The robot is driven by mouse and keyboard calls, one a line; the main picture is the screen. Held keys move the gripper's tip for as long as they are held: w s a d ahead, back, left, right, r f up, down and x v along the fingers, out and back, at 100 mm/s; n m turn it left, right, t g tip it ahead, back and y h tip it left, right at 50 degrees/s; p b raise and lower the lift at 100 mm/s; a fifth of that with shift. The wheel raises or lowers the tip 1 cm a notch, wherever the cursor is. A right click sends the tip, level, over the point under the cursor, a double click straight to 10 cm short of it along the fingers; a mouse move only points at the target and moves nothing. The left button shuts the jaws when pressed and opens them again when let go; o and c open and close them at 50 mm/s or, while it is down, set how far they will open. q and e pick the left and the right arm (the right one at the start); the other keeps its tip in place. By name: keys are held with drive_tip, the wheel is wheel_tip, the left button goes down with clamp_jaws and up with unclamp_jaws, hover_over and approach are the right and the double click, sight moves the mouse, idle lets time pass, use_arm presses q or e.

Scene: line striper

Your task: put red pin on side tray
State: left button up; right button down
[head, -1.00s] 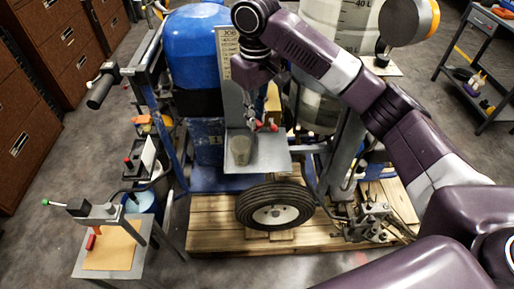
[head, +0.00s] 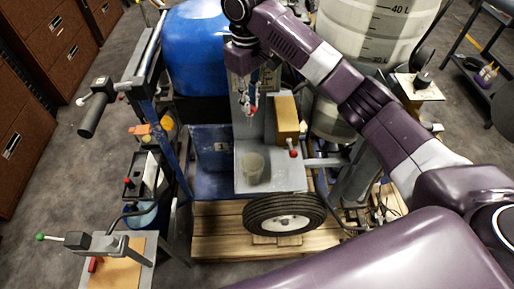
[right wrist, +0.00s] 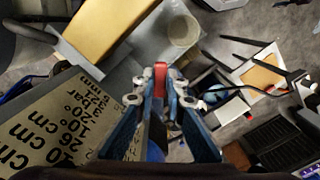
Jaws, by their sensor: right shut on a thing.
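My right gripper (head: 247,103) hangs above the grey side tray (head: 285,181) on the front of the machine, beside the upright job plate. It is shut on the red pin (head: 253,110). In the right wrist view, the red pin (right wrist: 160,78) shows between the fingertips (right wrist: 155,92); its lower part is hidden. The pin is apart from the tray. A second red-topped piece (head: 292,148) stands at the tray's right back edge. My left gripper is not in view.
A grey cup (head: 253,168) stands on the tray, and a tan box (head: 287,118) is behind it. The job plate (right wrist: 50,130) is close to the gripper. A wheel (head: 285,214) is below the tray. A clamp stand (head: 115,272) is at lower left.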

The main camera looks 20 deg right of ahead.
sight(250, 116)
use_arm(q)
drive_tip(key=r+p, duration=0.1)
drive_tip(key=p, duration=0.1)
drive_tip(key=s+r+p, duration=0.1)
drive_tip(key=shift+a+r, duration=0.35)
use_arm(e)
wheel_tip(250, 116, down, 17)
drive_tip(key=shift+s, duration=0.35)
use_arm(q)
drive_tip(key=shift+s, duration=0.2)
use_arm(e)
drive_tip(key=shift+f, duration=0.1)
drive_tip(key=c, duration=2)
unclamp_jaws()
wheel_tip(250, 116, up, 12)
drive_tip(key=b, duration=0.3)
drive_tip(key=shift+a+r, duration=0.1)
drive_tip(key=shift+r, duration=0.1)
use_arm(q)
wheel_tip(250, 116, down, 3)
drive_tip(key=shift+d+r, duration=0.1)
use_arm(e)
drive_tip(key=shift+f, duration=0.1)
